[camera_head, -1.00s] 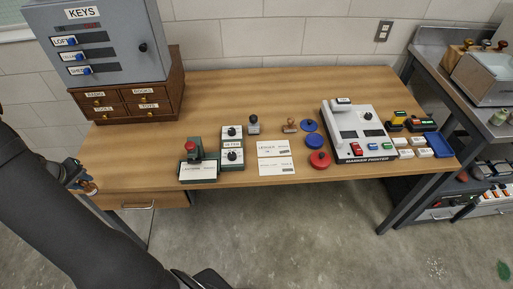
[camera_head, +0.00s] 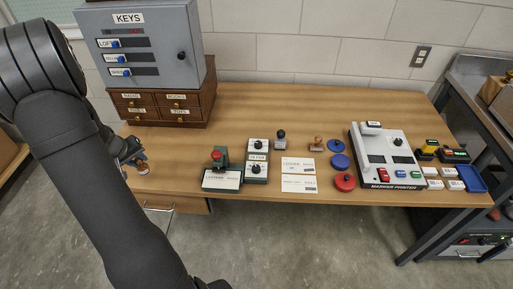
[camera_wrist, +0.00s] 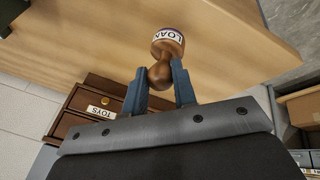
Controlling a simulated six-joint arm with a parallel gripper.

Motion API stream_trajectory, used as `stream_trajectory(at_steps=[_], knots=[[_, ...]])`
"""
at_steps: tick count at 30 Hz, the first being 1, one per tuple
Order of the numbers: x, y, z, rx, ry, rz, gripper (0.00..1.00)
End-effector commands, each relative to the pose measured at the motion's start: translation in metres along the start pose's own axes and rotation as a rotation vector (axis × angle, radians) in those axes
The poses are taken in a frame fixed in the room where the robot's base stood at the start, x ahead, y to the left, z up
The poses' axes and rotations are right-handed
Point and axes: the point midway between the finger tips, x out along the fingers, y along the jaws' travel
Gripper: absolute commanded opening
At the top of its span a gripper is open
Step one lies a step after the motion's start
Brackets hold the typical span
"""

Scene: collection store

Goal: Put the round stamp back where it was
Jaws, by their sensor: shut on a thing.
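The round stamp (camera_wrist: 168,45) has a turned wooden handle and a white band reading LOAN. My gripper (camera_wrist: 160,76) is shut on the knob of its handle in the wrist view, and the stamp's head points away from the fingers. In the head view my gripper (camera_head: 129,155) and the stamp (camera_head: 142,169) are at the table's left edge, in front of the small drawers. The stamp's height over the table is unclear. Another wooden-handled stamp (camera_head: 317,144) and a dark-handled stamp (camera_head: 280,139) stand mid-table.
A grey KEYS cabinet (camera_head: 184,30) sits on wooden drawers (camera_head: 155,124) at the back left. A red-knobbed stamper (camera_head: 221,172), two cards (camera_head: 298,168), red pad (camera_head: 344,182), blue pads (camera_head: 340,160) and marker printer (camera_head: 385,157) stand farther right. The table's back middle is clear.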

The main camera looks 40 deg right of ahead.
Motion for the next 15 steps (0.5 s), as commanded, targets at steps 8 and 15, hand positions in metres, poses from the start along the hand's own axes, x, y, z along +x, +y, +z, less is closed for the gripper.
stream_trajectory(at_steps=[8, 15], knots=[[0.025, 0.115, 0.007, 0.088, -0.027, 0.027, 0.11], [0.039, 0.21, 0.029, 0.153, -0.046, 0.047, 0.11]])
